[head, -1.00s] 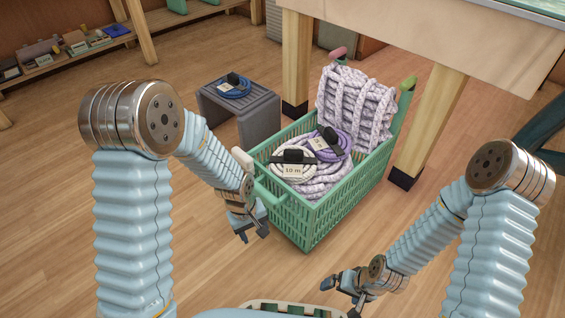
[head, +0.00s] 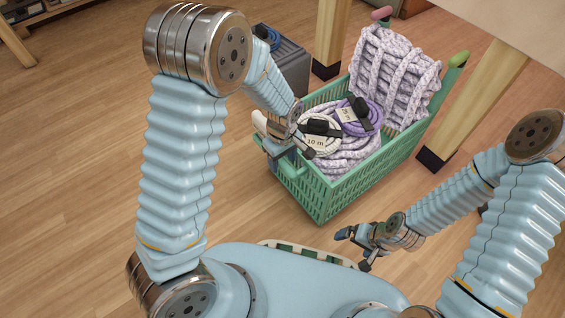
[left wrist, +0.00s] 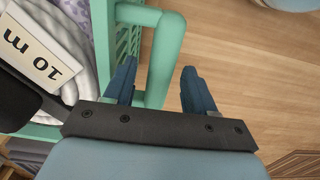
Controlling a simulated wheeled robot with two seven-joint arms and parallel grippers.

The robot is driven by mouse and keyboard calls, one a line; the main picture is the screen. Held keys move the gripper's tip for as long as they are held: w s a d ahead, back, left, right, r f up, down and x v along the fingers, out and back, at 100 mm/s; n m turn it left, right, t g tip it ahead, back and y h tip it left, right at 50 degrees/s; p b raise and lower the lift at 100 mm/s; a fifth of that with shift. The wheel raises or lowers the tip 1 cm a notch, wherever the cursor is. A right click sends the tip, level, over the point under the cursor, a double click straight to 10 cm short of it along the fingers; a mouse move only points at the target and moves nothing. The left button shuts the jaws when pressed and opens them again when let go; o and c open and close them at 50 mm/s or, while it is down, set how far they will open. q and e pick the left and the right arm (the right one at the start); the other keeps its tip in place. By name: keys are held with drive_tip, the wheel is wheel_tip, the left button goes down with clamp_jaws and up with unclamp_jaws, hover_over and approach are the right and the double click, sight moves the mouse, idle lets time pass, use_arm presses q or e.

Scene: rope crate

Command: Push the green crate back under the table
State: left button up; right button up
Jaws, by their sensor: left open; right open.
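The green crate (head: 318,195) stands on the floor between two table legs, with its near end out in front of the table (head: 530,30). It holds coiled ropes, with a white coil labelled "10 m" (head: 318,140) and a purple coil (head: 358,116) on top. My left gripper (head: 292,150) is at the crate's near left corner, open. In the left wrist view its fingers (left wrist: 160,88) stand on either side of the crate's green handle bar (left wrist: 158,75). My right gripper (head: 356,246) is open and empty, low in front of the crate.
Wooden table legs stand left (head: 331,35) and right (head: 475,100) of the crate. The floor (head: 60,180) at the left is clear.

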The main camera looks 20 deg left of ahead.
use_arm(q)
drive_tip(key=shift+f, duration=0.6)
clamp_jaws()
